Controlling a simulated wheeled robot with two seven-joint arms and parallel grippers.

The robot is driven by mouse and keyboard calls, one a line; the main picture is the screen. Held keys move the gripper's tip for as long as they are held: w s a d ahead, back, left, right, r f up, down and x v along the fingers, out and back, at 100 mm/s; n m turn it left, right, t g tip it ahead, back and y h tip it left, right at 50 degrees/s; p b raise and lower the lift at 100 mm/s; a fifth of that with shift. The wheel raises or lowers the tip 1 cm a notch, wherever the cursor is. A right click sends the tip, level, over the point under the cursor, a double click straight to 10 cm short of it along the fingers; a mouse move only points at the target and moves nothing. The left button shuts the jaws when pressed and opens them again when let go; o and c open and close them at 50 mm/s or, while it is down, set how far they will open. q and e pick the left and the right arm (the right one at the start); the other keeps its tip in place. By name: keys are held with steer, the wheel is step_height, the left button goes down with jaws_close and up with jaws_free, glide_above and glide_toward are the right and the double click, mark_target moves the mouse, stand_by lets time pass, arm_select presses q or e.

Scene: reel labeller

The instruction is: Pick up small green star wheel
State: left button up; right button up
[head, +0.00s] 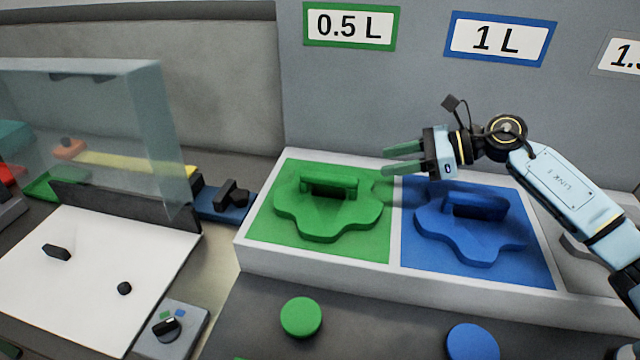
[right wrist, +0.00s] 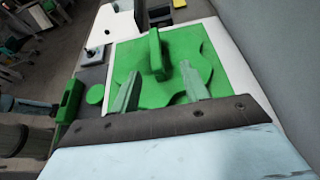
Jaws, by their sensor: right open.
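The small green star wheel (head: 328,214) lies flat in the green compartment of a white-rimmed tray, below the 0.5 L sign. Its raised bar handle (head: 330,184) stands up from it. My right gripper (head: 386,160) is open and empty, above and to the right of the wheel in the head view, with its fingers pointing left. In the right wrist view the wheel (right wrist: 190,82) and its handle (right wrist: 156,55) lie ahead, with the two fingertips (right wrist: 160,82) apart and the handle between their lines. My left gripper is not in view.
A blue star wheel (head: 470,226) with a handle lies in the blue compartment to the right. The tray's white rim (head: 300,272) stands above the grey surface. A transparent guard (head: 110,120) and a white panel (head: 90,275) are at the left. Green (head: 301,317) and blue (head: 472,341) round knobs sit in front.

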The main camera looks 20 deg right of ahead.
mark_target(336, 176)
steer(key=p+x, duration=0.1)
steer(key=x, duration=0.6)
steer(key=shift+a, duration=0.3)
steer(key=shift+s+f+p+x, duration=0.1)
steer(key=shift+f+p+x, duration=0.05)
steer(key=shift+x, duration=0.75)
steer(key=shift+s+f+p+x, duration=0.1)
steer(key=shift+s+p+x, duration=0.05)
steer(key=shift+x, duration=0.75)
steer(key=shift+s+f+p+x, duration=0.1)
steer(key=shift+f+p+x, duration=0.05)
steer(key=shift+x, duration=0.75)
steer(key=shift+c, duration=0.4)
jaws_close()
steer(key=shift+r, duration=0.15)
